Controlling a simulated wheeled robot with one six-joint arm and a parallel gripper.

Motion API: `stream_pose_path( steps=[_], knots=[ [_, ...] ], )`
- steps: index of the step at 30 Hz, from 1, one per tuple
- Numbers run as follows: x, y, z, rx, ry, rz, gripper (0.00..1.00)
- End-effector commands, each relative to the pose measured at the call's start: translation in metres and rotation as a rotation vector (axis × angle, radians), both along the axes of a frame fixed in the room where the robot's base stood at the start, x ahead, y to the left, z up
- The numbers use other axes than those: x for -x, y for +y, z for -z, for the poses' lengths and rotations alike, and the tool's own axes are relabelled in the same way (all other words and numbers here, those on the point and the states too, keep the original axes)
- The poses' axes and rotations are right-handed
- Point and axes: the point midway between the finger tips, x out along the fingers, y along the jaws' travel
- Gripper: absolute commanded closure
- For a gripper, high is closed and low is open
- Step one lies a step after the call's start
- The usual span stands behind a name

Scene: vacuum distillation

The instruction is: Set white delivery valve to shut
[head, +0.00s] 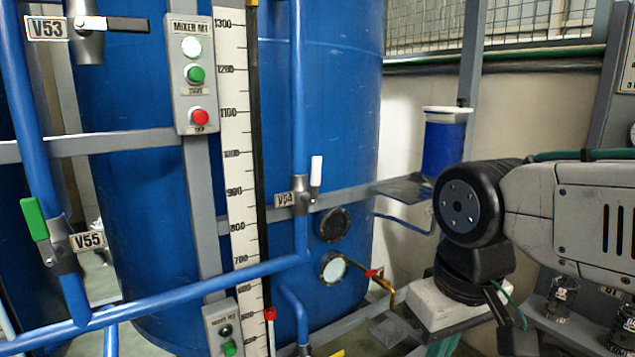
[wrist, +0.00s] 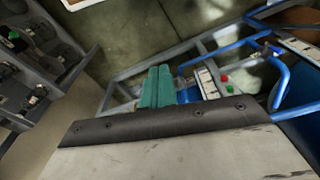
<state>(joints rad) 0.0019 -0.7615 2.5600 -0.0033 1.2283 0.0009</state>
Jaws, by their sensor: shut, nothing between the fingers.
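The white valve handle (head: 316,171) belongs to the valve tagged V54 (head: 285,199), on a vertical blue pipe in front of the big blue tank. The handle stands upright, roughly parallel to the pipe. My gripper (wrist: 155,88) shows in the wrist view as two teal fingers side by side, shut with nothing between them. In the head view my arm comes in from the right and bends down at its black wrist joint. My gripper is low and right of the valve there, mostly cut off by the bottom edge. It is clear of the handle.
A valve with a green handle (head: 35,219), tagged V55, sits at the left; V53 (head: 46,28) is above it. A mixer button box (head: 193,75) and a scale (head: 237,120) stand left of V54. A grey rail (head: 350,197) and a blue container (head: 442,148) lie to its right.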

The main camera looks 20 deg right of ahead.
Motion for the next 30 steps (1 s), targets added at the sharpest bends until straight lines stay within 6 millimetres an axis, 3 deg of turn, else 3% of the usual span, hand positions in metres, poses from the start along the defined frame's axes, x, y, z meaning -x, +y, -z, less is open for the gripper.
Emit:
stream_pose_path(
  steps=[10,14,15,17,20,23,30],
  knots=[
    [0.0,0.0,0.0,0.0,0.0,0.0,1.0],
    [-0.001,0.0,0.003,0.0,0.017,0.002,0.64],
    [-0.003,-0.001,0.006,0.0,0.033,0.003,0.58],
    [-0.012,0.0,0.004,-0.001,0.052,0.005,0.58],
    [-0.047,0.001,-0.014,-0.011,0.063,0.011,0.58],
    [-0.1,0.003,-0.043,-0.031,0.049,0.003,0.58],
    [-0.246,0.009,-0.116,-0.084,-0.053,-0.066,0.58]
  ],
)
